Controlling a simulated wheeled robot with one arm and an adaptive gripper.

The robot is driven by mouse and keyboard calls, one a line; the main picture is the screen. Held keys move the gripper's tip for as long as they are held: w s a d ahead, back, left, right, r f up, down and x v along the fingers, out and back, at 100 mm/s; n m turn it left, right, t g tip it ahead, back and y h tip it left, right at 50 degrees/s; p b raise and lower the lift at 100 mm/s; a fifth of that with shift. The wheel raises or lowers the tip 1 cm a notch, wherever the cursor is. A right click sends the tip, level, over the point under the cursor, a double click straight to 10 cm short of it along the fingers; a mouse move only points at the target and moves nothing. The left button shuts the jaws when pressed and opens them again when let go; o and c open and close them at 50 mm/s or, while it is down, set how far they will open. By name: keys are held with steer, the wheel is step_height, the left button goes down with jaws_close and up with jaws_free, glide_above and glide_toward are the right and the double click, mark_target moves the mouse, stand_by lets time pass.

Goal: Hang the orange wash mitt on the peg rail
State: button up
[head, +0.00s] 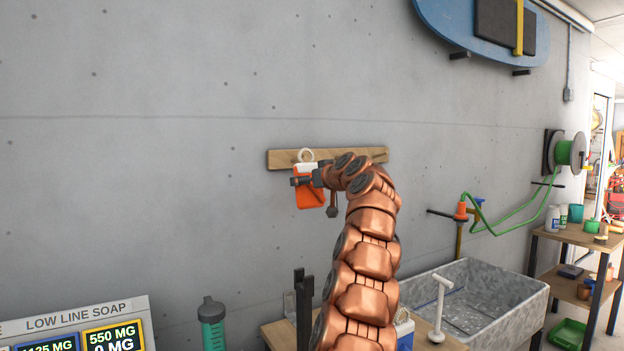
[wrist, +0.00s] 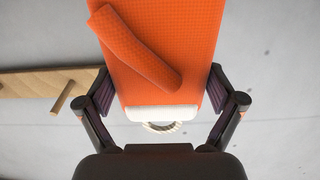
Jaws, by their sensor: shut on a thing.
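The orange wash mitt (head: 309,199) hangs upright in front of the wall, with its white cuff and pale rope loop (head: 305,155) at the top. My gripper (head: 305,181) is shut on the mitt. In the wrist view the mitt (wrist: 185,60) lies between my fingers, its thumb toward the camera and its loop (wrist: 163,128) at the bottom. The wooden peg rail (head: 280,160) is on the wall just behind the mitt. The wrist view shows one peg (wrist: 62,97) left of the mitt, apart from the loop. My arm hides part of the rail.
A grey wash trough (head: 500,302) stands below right, with a green hose (head: 505,222) on the wall above it. A shelf table (head: 580,237) with bottles is farther right. A soap sign (head: 80,325) and a teal bottle (head: 212,328) are low left. The wall left of the rail is clear.

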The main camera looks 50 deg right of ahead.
steer(key=shift+f+p+x, duration=0.15)
steer(key=shift+p+x, duration=0.7)
steer(key=shift+x, duration=0.55)
steer(key=shift+f+p+x, duration=0.2)
steer(key=shift+p+x, duration=0.6)
steer(key=shift+x, duration=0.65)
steer(key=o, duration=0.9)
steer(key=shift+o, duration=0.2)
steer(key=shift+s, duration=0.1)
